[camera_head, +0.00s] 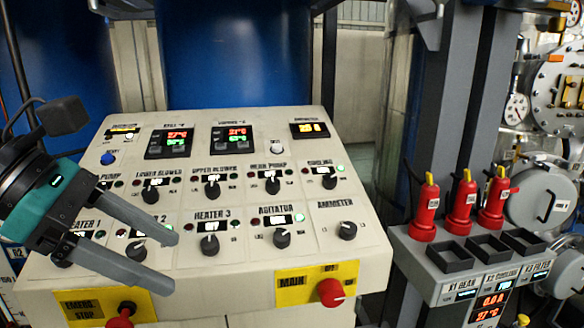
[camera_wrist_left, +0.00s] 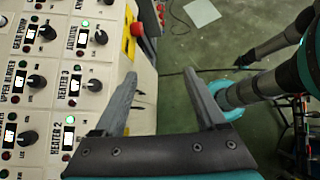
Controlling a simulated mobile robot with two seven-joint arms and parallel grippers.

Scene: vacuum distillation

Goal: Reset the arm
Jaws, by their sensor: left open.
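My left gripper (camera_head: 173,262) comes in from the left in the head view, over the lower left part of the cream control panel (camera_head: 308,121). Its two grey fingers are apart with nothing between them. They partly cover the HEATER 1 and HEATER 2 area in that view. The left wrist view also shows the open gripper (camera_wrist_left: 160,73), with its fingers at the panel's edge and over the green floor. My right gripper does not show in either view.
The panel carries several black knobs, including the HEATER 3 knob (camera_head: 209,245), a red MAIN knob (camera_head: 331,292) and a red emergency stop (camera_head: 121,316). Red bottle-like items (camera_head: 461,207) stand on a grey unit at right. Blue tanks (camera_head: 235,55) stand behind.

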